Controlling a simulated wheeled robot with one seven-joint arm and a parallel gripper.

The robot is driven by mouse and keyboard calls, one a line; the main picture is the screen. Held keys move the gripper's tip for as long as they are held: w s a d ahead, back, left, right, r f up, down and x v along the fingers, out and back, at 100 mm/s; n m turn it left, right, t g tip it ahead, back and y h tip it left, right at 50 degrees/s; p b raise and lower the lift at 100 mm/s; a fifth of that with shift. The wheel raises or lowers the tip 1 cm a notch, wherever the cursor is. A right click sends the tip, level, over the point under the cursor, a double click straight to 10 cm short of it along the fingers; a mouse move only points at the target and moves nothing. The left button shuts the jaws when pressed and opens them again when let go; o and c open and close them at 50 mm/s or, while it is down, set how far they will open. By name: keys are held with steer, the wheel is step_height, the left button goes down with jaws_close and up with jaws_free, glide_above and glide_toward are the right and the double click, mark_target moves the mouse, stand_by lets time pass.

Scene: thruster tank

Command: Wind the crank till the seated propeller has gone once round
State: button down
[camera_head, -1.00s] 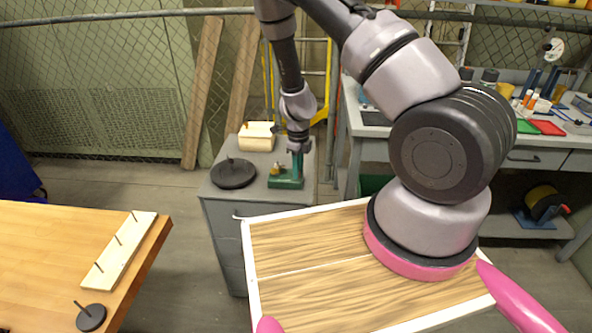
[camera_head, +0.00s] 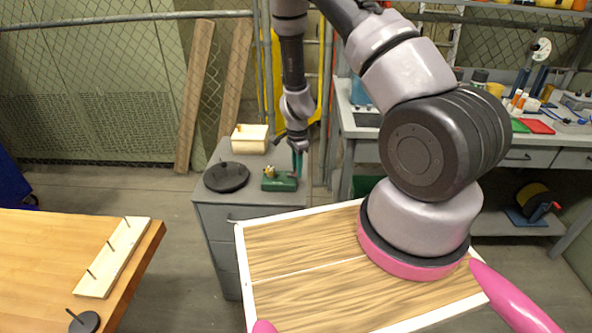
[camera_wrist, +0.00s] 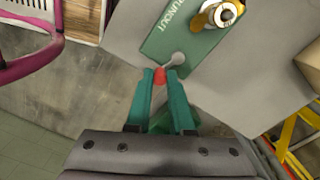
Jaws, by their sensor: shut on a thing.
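The green runout stand (camera_head: 279,184) sits on a grey cabinet beyond my base. A brass-coloured propeller (camera_head: 269,172) is on its top; in the wrist view the propeller (camera_wrist: 207,15) sits around a pale metal hub, partly cut off by the frame edge. A short grey crank arm (camera_wrist: 176,60) sticks out at the stand's near end, with a red knob (camera_wrist: 160,76) on it. My gripper (camera_head: 297,170) is at the stand's right end. In the wrist view, the green fingers of my gripper (camera_wrist: 160,80) are shut on the red knob, which shows between their tips.
The grey cabinet top (camera_head: 240,197) also carries a black disc (camera_head: 226,177) and a cream block (camera_head: 250,138). A wooden table (camera_head: 40,250) at the left holds a pegged board (camera_head: 113,258). A workbench (camera_head: 360,140) stands at the right. Yellow framing (camera_wrist: 290,145) is beside the cabinet.

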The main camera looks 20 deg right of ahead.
steer(key=n, duration=0.2)
steer(key=w+n, duration=0.1)
steer(key=n, duration=0.2)
steer(key=shift+w+d+n, duration=0.25)
steer(key=shift+d+n, duration=0.05)
steer(key=n, duration=0.2)
steer(key=w+n, duration=0.1)
steer(key=n, duration=0.2)
steer(key=shift+w+a, duration=0.15)
steer(key=shift+w, duration=0.05)
steer(key=n, duration=0.4)
steer(key=w+n, duration=0.1)
steer(key=n, duration=0.1)
steer(key=shift+a, duration=0.4)
steer(key=n, duration=0.1)
steer(key=a+n, duration=0.1)
steer(key=n, duration=0.3)
steer(key=shift+w+a, duration=0.15)
steer(key=shift+w, duration=0.2)
steer(key=shift+n, duration=0.3)
steer(key=c, duration=0.8)
jaws_free()
step_height(320, 180, up, 11)
